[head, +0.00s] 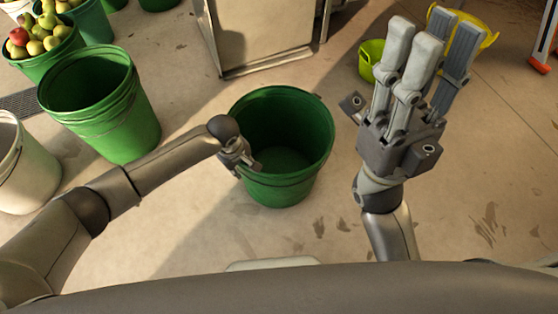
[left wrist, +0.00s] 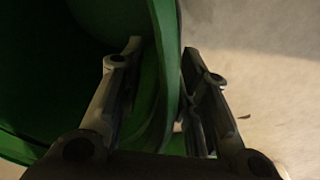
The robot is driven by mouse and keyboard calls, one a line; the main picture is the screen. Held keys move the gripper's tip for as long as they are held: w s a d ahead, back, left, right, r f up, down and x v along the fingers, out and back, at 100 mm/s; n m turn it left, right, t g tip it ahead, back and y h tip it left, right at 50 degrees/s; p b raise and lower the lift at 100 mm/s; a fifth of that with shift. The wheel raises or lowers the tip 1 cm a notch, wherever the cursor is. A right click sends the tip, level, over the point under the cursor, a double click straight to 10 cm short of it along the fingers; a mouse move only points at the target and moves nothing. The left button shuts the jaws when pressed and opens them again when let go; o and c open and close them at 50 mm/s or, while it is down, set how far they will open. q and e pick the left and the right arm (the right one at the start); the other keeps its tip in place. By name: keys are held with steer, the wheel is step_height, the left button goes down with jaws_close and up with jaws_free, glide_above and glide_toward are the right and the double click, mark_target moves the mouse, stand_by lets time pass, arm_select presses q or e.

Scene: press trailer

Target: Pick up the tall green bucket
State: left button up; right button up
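A green bucket (head: 282,188) stands upright and empty on the floor in the middle of the head view. My left gripper (head: 250,165) is at its left rim. The bucket's dark inside fills the left of that view. My right gripper (head: 431,42) is raised to the right of the bucket, fingers pointing up, open and empty.
Another green bucket (head: 120,128) stands to the left, with a pale bucket (head: 32,178) below it and a fruit-filled bucket (head: 62,52) behind. A metal panel (head: 260,35) stands at the back. A small lime bucket (head: 370,60) and a yellow container (head: 483,22) are behind my right gripper.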

arm_select(q)
steer(key=shift+f, duration=0.3)
jaws_close()
stand_by(0.4)
steer(key=shift+w+d+r, duration=0.1)
steer(key=shift+w+r, duration=0.05)
